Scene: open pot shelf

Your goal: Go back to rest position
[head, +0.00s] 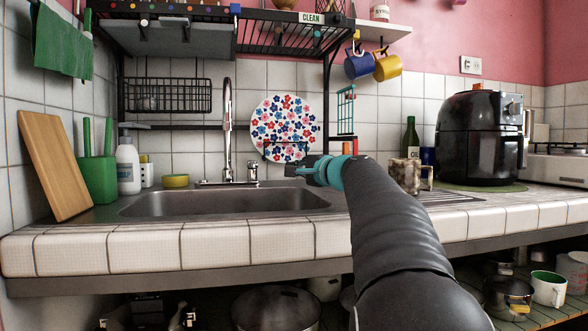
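My gripper (301,168) is at the end of my dark arm, which reaches up from the lower right. It hangs above the right part of the sink (225,203), in front of the flowered plate (286,122). I see the gripper from behind and the side, and it is small. Its fingers point left, and I see nothing clearly held in them. I cannot tell whether they are apart or together.
A tap (228,140) stands just left of my gripper. A patterned mug (408,174) and a black air fryer (480,138) stand to the right. Below the tiled counter edge (180,247), an open shelf holds a large pot (276,308) and a white mug (548,289).

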